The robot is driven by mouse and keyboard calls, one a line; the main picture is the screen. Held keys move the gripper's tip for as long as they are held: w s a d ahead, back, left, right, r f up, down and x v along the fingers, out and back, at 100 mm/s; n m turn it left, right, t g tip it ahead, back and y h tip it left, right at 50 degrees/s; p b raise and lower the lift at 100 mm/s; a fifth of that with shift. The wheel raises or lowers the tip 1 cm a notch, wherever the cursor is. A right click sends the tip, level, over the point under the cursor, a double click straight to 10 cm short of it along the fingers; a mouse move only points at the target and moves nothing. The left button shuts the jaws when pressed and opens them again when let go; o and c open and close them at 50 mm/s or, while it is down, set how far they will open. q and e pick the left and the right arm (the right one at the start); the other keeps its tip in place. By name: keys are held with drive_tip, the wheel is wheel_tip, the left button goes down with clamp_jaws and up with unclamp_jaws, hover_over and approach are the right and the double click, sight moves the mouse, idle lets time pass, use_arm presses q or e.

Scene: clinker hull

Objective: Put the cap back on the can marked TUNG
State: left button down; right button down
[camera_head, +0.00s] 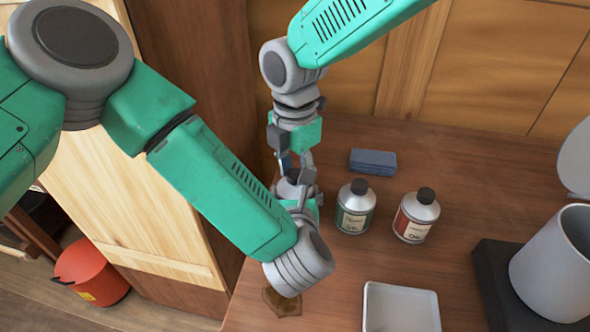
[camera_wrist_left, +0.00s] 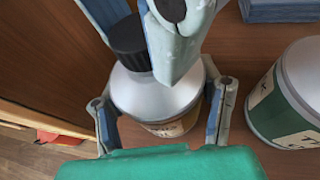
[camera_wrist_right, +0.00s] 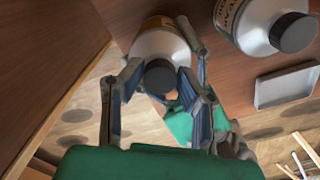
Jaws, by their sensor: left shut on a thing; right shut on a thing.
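A silver can (camera_wrist_left: 150,95) with a tan and orange label stands at the bench's left edge; its marking is not legible. My left gripper (camera_wrist_left: 160,112) is shut around its body. A black ribbed cap (camera_wrist_left: 128,42) is at the can's top, and it also shows in the right wrist view (camera_wrist_right: 159,78). My right gripper (camera_wrist_right: 160,84) comes from above and is shut on the cap. The cap appears to meet the neck, but I cannot tell whether it is fully seated. In the head view both grippers largely hide the can.
A green-labelled can (camera_head: 355,208) and a red-labelled can (camera_head: 416,216), both black-capped, stand to the right. A blue block (camera_head: 373,161) lies behind them. A white tray (camera_head: 400,308) is in front. A grey pot (camera_head: 555,265) is at the right. A red bucket (camera_head: 92,272) is on the floor.

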drive_tip(key=m, duration=0.5)
drive_tip(key=shift+a, duration=0.1)
drive_tip(key=c, duration=1.2)
unclamp_jaws()
drive_tip(key=shift+o, duration=0.2)
drive_tip(key=shift+r, duration=0.15)
drive_tip(key=shift+r, duration=2.15)
drive_tip(key=shift+c, duration=0.5)
